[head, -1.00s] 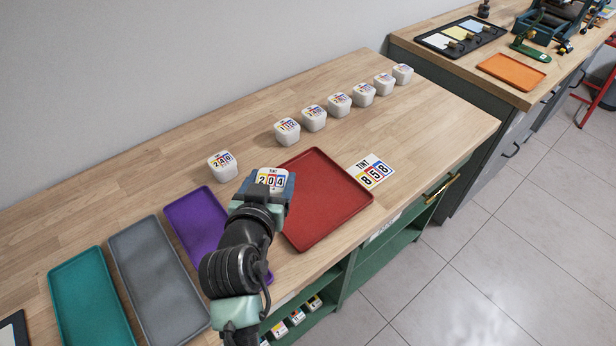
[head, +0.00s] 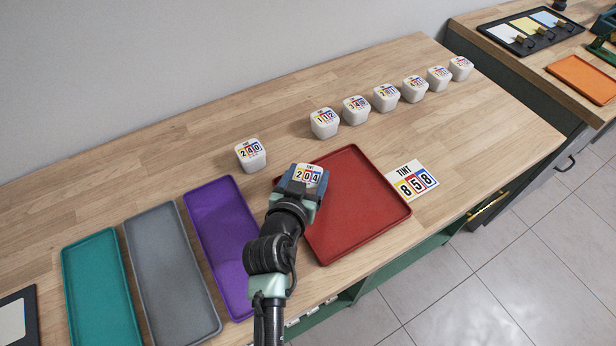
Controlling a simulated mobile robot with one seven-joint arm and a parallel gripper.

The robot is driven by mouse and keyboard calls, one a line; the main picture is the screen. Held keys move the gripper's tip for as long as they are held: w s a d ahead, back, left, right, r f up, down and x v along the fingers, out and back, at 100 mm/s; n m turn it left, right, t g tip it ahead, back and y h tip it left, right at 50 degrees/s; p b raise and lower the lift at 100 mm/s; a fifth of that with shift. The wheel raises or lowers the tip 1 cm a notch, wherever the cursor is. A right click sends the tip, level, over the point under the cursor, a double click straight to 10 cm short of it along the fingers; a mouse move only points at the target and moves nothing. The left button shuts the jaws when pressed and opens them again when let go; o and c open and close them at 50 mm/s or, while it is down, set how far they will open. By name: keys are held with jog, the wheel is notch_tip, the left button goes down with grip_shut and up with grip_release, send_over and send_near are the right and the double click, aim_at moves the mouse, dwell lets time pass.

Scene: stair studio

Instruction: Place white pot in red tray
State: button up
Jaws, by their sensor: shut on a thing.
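My gripper (head: 306,185) is shut on a white pot (head: 308,175) with a lid labelled TINT 204. The held pot shows over the left edge of the red tray (head: 365,205); I cannot tell how high above the tray it is. The red tray lies on the wooden counter and its visible part is empty. My gripper and arm hide its left edge in part. Other white pots with number labels stand on the counter: one marked 240 (head: 250,155) behind the purple tray, and a row of several starting with one marked 112 (head: 324,123).
A purple tray (head: 220,235), a grey tray (head: 172,275) and a teal tray (head: 100,290) lie empty to the left. A card reading TINT 858 (head: 412,181) lies right of the red tray. A second counter with an orange tray (head: 583,78) stands at the far right.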

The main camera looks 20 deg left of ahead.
jog(key=shift+f, duration=0.35)
jog(key=shift+f, duration=0.2)
jog(key=o, duration=1.4)
jog(key=shift+r, duration=0.1)
jog(key=shift+r, duration=0.15)
jog(key=v, duration=1.2)
